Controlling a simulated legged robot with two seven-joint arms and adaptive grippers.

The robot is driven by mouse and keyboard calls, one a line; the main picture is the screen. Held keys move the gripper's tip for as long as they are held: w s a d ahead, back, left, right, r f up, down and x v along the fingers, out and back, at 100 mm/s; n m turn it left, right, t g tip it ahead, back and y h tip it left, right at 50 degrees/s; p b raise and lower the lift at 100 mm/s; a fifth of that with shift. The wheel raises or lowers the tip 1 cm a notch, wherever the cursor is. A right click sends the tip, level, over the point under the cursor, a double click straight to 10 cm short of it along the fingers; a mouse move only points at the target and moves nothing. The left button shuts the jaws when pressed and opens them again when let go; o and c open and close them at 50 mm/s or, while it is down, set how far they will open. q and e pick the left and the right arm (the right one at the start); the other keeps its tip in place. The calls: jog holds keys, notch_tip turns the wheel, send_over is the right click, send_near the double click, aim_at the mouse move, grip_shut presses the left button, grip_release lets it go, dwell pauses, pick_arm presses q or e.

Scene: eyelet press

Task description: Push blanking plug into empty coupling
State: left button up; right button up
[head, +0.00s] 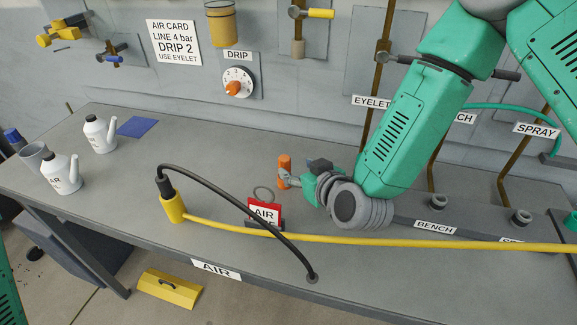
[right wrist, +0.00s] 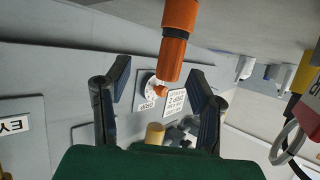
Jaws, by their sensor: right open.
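The orange blanking plug (head: 285,165) stands upright on the bench, left of my right gripper (head: 296,178). In the right wrist view the plug (right wrist: 177,45) lies ahead between the two spread fingers (right wrist: 160,75), with gaps on both sides. The right gripper is open and not closed on it. At right, a grey block (head: 405,208) labelled BENCH carries round dark couplings, one above the BENCH label (head: 437,201) and one farther right (head: 521,216). I cannot tell which coupling is empty. My left gripper is out of view.
A yellow hose (head: 380,240) crosses the bench front; a black cable (head: 250,190) arches from a yellow connector (head: 172,207). A red AIR card (head: 265,212) and a ring (head: 263,194) are near the plug. White cans (head: 62,174) stand left. The bench's left middle is clear.

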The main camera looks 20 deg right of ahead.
aim_at(287, 164)
jog(key=w, duration=0.1)
jog(key=w+a+f, duration=0.1)
jog(key=w+a, duration=0.1)
jog(key=w, duration=0.1)
jog(key=shift+w+a+f+p, duration=0.1)
jog(key=shift+a+f+p, duration=0.15)
jog(key=shift+f+p, duration=0.1)
jog(key=shift+w+a, duration=0.1)
jog(key=shift+a, duration=0.25)
jog(key=shift+d, duration=0.7)
grip_shut()
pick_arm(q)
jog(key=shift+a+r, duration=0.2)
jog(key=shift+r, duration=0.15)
pick_arm(e)
jog(key=shift+d, duration=0.2)
